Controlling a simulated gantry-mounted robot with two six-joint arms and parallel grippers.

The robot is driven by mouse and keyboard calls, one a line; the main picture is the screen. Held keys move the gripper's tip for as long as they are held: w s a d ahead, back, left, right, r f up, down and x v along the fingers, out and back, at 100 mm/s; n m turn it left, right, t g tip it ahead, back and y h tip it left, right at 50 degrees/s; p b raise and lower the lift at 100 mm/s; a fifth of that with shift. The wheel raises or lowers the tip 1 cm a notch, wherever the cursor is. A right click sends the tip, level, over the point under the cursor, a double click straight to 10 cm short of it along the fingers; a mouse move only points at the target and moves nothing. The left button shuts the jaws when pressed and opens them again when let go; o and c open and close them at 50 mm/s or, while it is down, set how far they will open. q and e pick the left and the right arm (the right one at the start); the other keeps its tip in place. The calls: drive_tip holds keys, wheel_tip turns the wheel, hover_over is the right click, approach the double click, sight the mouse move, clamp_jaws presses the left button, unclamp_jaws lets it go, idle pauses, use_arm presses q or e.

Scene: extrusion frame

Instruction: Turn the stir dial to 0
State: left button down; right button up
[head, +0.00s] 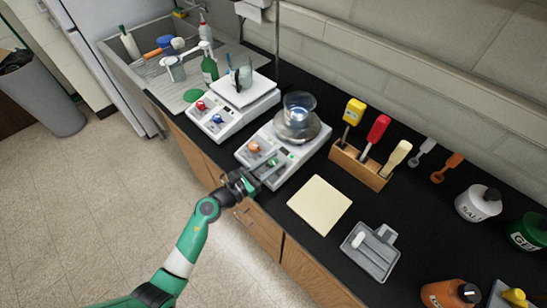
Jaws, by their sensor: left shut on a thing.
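Two white hotplate stirrers stand on the black bench in the head view. The nearer one (306,152) has an orange dial (253,146) and a green dial (272,161) on its front panel, and a glass beaker (299,106) on its round plate. My left gripper (266,168) reaches in from the front and is shut on the green dial, partly hiding it. The dial's pointer and markings are too small to read. The other stirrer (259,100) has a red dial (201,105) and a blue dial (217,119). My right gripper is out of view.
A cream pad (320,204) and a grey tray (370,251) lie right of the nearer stirrer. A wooden rack (360,168) with coloured-handled tools stands behind them. A sink (150,70) is at the left. Bottles stand at the far right.

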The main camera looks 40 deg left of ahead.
use_arm(q)
drive_tip(key=n+y+p, duration=0.2)
drive_tip(key=y, duration=0.1)
drive_tip(key=n+y+p, duration=0.1)
drive_tip(key=n+y, duration=0.1)
drive_tip(key=shift+d+r+g, duration=0.2)
drive_tip(key=shift+r+g, duration=0.05)
drive_tip(key=shift+g, duration=0.05)
drive_tip(key=n+y, duration=0.1)
drive_tip(key=y, duration=0.1)
drive_tip(key=n+g+y+p, duration=0.1)
drive_tip(key=n+y, duration=0.1)
drive_tip(key=shift+f+g+p, duration=0.15)
drive_tip(key=shift+g+p, duration=0.15)
drive_tip(key=shift+a+f+n+g+y, duration=0.15)
drive_tip(key=shift+n+g+y, duration=0.55)
drive_tip(key=shift+n+y, duration=0.35)
drive_tip(key=shift+n+g+y+b, duration=0.3)
drive_tip(key=shift+n+g+y, duration=0.7)
drive_tip(key=shift+n+y, duration=0.15)
drive_tip(key=shift+a, duration=0.1)
drive_tip(key=c, duration=0.5)
unclamp_jaws()
drive_tip(key=shift+c, duration=0.2)
